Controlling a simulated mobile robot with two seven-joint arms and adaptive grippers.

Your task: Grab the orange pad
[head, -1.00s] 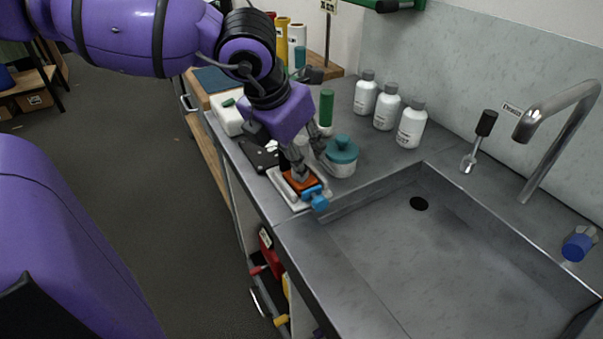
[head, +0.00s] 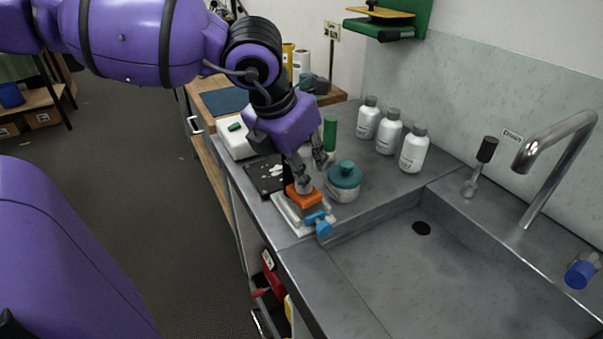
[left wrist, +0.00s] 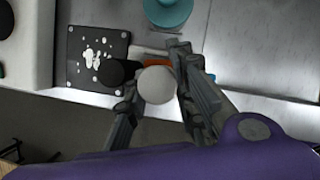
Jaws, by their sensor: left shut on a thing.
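The orange pad (head: 303,196) shows as a small orange block in the grip of my left gripper (head: 308,178), above a pale shallow tray (head: 284,211) on the counter. A gap under the pad is hard to judge. In the left wrist view, a pale round knob (left wrist: 156,85) sits between the fingers of my left gripper (left wrist: 157,92), with a strip of the orange pad (left wrist: 157,61) behind it. The fingers are shut on it. They and the knob hide most of the pad in that view. My right gripper is not in view.
A blue fitting (head: 319,223) is at the tray's front. A teal-lidded jar (head: 344,178) stands close right of the gripper, and a black plate (head: 264,179) lies to the left. White bottles (head: 388,136) stand behind; the sink (head: 440,270) is front right.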

